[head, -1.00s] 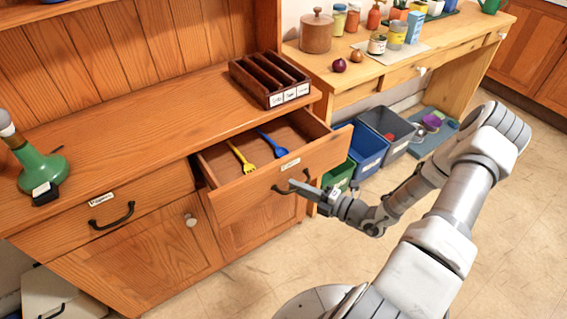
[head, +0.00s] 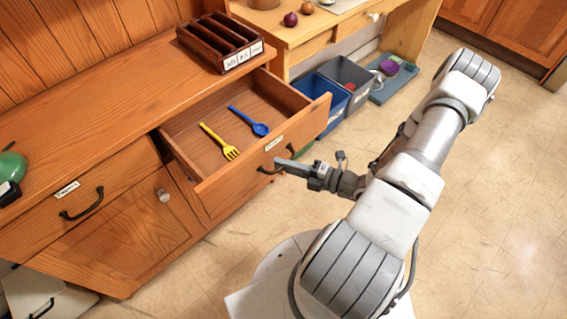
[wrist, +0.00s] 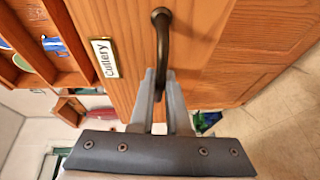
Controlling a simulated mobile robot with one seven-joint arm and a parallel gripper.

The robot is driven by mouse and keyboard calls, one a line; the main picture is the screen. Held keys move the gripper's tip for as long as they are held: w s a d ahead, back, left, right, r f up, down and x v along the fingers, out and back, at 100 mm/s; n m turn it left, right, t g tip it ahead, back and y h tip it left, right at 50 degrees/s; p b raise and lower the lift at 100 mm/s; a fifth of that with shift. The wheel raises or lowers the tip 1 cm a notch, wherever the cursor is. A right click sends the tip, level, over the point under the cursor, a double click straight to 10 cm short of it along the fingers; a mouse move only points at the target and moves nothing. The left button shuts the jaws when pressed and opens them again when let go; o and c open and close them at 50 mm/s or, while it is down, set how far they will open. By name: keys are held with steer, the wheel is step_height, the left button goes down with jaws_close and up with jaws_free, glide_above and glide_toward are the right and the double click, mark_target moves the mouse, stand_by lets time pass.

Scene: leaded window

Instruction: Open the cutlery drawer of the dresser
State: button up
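The wooden cutlery drawer (head: 245,163) of the dresser (head: 95,110) stands well out from the dresser. A yellow fork (head: 219,141) and a blue spoon (head: 248,121) lie inside it. In the wrist view its front bears a label reading "Cutlery" (wrist: 105,58) beside a dark curved handle (wrist: 161,35). My gripper (wrist: 160,85) has its two fingers on either side of this handle, closed on its lower part as pictured. In the head view my gripper (head: 283,163) is at the handle (head: 268,168), at the drawer's front.
A dark divided box (head: 218,45) sits on the dresser top above the drawer. A closed drawer (head: 85,195) is to the left. Blue and grey bins (head: 345,75) stand beyond the drawer's right end. The floor on the right is clear.

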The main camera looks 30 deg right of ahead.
steer(key=o, duration=0.4)
steer(key=shift+o, duration=0.2)
steer(key=v, duration=1.7)
steer(key=shift+s+p, duration=0.25)
steer(key=shift+p, duration=0.1)
steer(key=shift+r, duration=0.1)
